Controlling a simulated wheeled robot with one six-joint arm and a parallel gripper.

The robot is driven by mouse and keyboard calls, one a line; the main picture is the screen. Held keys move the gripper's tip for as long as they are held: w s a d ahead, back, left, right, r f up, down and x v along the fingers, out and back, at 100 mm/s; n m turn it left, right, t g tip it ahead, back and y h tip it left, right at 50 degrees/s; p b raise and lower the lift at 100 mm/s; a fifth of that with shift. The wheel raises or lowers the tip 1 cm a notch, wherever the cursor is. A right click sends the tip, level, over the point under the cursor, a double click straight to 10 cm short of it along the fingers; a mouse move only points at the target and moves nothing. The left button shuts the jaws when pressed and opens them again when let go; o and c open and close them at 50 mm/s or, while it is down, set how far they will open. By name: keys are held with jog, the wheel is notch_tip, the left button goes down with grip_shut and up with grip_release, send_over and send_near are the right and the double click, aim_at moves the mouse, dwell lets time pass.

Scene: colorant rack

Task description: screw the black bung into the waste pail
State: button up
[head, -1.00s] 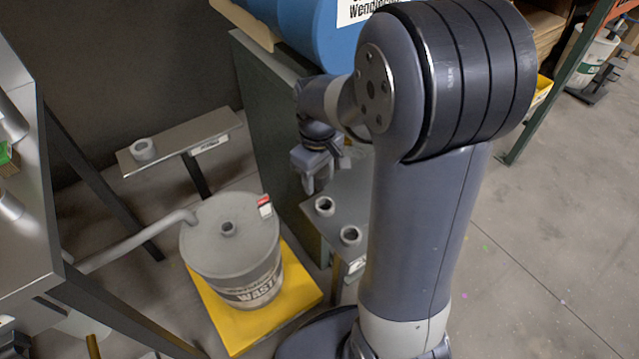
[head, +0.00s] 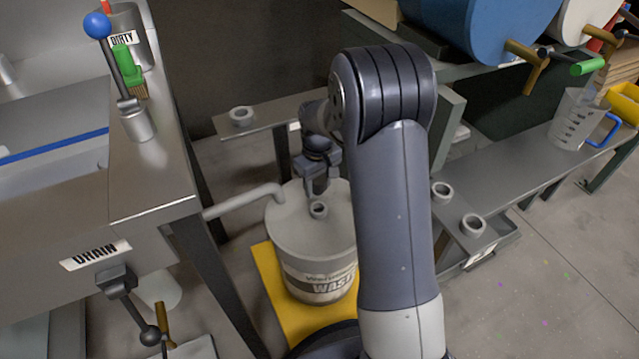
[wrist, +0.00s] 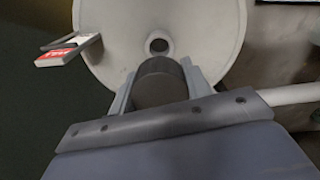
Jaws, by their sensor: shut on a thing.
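The waste pail (head: 312,262) stands on a yellow base, with a grey pipe running into its left side. Its lid has a raised round opening (head: 318,209), which also shows as a dark hole (wrist: 159,46) in the wrist view. My gripper (head: 318,192) is above the lid, close to that opening. In the wrist view its two fingers (wrist: 160,82) are shut on a dark cylinder, the black bung (wrist: 160,84). The bung is apart from the opening in the picture; its height above the lid is hard to judge. In the head view the bung is mostly hidden by the fingers.
The drain sink (head: 150,200) is on the left. A red-and-white tag (wrist: 66,50) sits at the lid's edge.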

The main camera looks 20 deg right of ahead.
jog(key=shift+r+p, duration=0.1)
jog(key=shift+p, duration=0.25)
jog(key=b, duration=0.4)
send_over(318, 213)
jog(key=shift+d+f, duration=0.1)
jog(key=shift+f, duration=2.9)
jog(key=shift+f+b, duration=0.55)
jog(key=shift+f, duration=0.8)
jog(key=o, duration=1.1)
jog(key=shift+c, duration=0.2)
jog(key=shift+r, duration=0.15)
notch_tip(318, 213, up, 11)
jog(key=p, duration=0.4)
jog(key=shift+f, duration=0.2)
